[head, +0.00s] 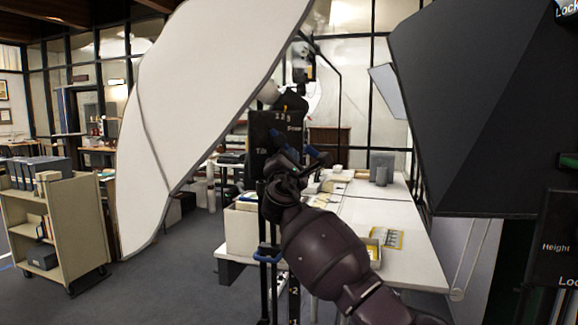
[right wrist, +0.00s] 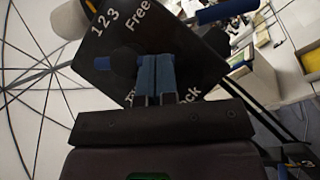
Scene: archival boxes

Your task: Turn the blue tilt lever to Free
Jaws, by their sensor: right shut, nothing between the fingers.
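The black tilt plate (head: 262,150) stands on a stand near the middle of the head view, lettered "Tilt", "1 2 3" and "Free". In the right wrist view the plate (right wrist: 185,50) looks tilted, with "Free" at the top and a partly hidden label ending in "ock" lower down. The blue tilt lever (head: 284,141) shows in part beside my right gripper (head: 287,172). Contact with the lever is unclear.
A large white panel (head: 205,90) fills the upper left, and a large black panel (head: 490,100) the upper right. A white table (head: 405,240) with small boxes stands behind my arm. A book cart (head: 65,215) stands left. Another blue handle (right wrist: 228,11) shows at the wrist view's top right.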

